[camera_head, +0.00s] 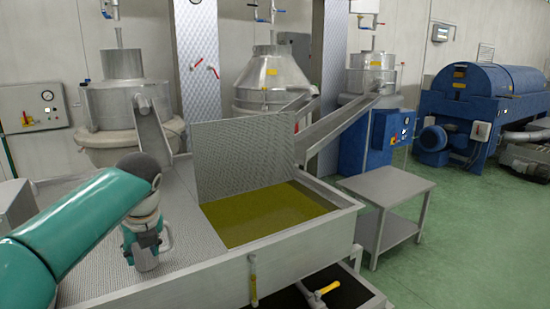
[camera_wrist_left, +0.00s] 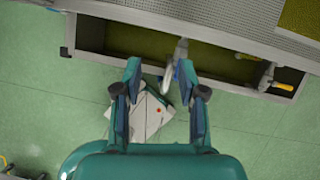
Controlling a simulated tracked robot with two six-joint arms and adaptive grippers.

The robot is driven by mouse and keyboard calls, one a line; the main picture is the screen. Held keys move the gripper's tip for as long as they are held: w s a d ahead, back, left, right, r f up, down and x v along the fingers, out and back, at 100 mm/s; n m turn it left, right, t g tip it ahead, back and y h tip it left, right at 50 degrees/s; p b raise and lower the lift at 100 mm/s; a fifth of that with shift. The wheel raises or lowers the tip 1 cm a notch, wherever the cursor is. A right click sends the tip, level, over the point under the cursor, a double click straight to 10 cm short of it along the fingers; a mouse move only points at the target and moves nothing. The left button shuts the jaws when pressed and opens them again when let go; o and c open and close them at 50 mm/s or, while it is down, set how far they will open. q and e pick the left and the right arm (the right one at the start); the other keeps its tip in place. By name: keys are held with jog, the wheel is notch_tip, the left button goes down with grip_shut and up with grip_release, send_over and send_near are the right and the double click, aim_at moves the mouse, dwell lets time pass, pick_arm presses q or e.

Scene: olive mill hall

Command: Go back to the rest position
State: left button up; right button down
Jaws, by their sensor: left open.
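My left arm, teal, comes in from the left in the head view. Its left gripper (camera_head: 148,250) points down in front of the perforated metal deck of the steel tank (camera_head: 300,246). In the left wrist view the left gripper (camera_wrist_left: 158,68) has its two fingers wide apart, with nothing held between them. Beyond the fingers a grey-white angular thing with a red dot shows, and I cannot tell what it is. My right gripper is not in view.
The tank holds green-yellow oil (camera_head: 262,215). A valve with a yellow handle (camera_head: 322,294) sticks out at its front. A steel side table (camera_head: 386,186) stands to the right. A blue machine (camera_head: 483,95) is at the back right. Green floor (camera_head: 470,240) is free at the right.

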pick_arm(q)
jog(key=s+d+f+n+g+h, duration=0.1)
jog(key=s+f+g, duration=0.25)
jog(key=f, duration=1.15)
jog(key=s+d+f+g+h, duration=0.1)
jog(key=s+f+g, duration=0.3)
jog(key=f, duration=1.1)
jog(key=s+d+f+n+t+h, duration=0.2)
jog(key=s+d+f+n, duration=0.4)
jog(key=n, duration=0.8)
jog(key=s+d+f+n+t+h, duration=0.2)
jog(key=s+d+f+n+h, duration=0.1)
jog(key=s+d+f+n, duration=0.4)
jog(key=s+f+n, duration=0.3)
jog(key=s+n, duration=0.4)
jog(key=shift+d+n+t, duration=0.15)
jog(key=shift+n+t, duration=0.2)
jog(key=shift+n, duration=0.05)
